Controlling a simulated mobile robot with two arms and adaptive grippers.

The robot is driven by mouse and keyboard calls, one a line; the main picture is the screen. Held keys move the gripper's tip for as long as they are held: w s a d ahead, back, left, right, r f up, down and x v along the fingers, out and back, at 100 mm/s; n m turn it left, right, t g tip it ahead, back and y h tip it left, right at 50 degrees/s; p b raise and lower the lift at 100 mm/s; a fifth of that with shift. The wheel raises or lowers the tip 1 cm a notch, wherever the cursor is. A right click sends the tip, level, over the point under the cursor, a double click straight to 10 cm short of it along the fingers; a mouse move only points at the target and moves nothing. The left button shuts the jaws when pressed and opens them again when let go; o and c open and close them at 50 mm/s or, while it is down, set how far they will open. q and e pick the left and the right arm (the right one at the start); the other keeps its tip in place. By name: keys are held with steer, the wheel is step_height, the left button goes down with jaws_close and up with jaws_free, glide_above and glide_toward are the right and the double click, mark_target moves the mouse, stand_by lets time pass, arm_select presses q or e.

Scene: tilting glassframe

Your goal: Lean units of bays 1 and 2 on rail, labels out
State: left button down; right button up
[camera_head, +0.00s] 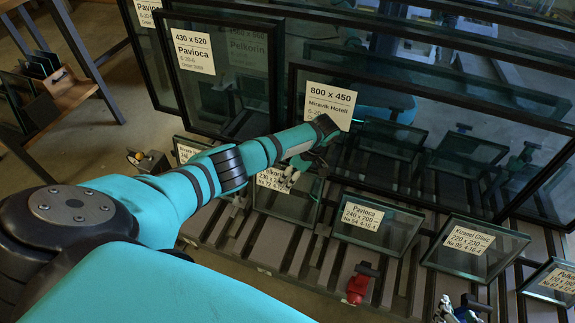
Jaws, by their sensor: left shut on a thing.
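My left arm reaches in from the left, and its gripper (290,179) is shut at the upper part of a small dark-edged glass unit labelled Pelkorin (296,208). The wrist partly hides this unit, and its label faces me. Another labelled unit (552,283) is at the right edge. Slatted bays (325,245) lie beneath the units. Bay numbers cannot be read. My right gripper is not in view.
Large framed panes stand behind, including one labelled Miravik Hotell (328,104) and one labelled Pavioca (193,51). They carry reflections. A red tool (358,285) and a white and blue tool (458,312) sit at the front. A wooden shelf (70,92) stands at left.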

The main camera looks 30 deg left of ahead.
arm_select(q)
steer(key=shift+w+r, duration=0.1)
steer(key=c, duration=1.1)
jaws_free()
steer(key=v, duration=1.2)
steer(key=shift+d, duration=0.1)
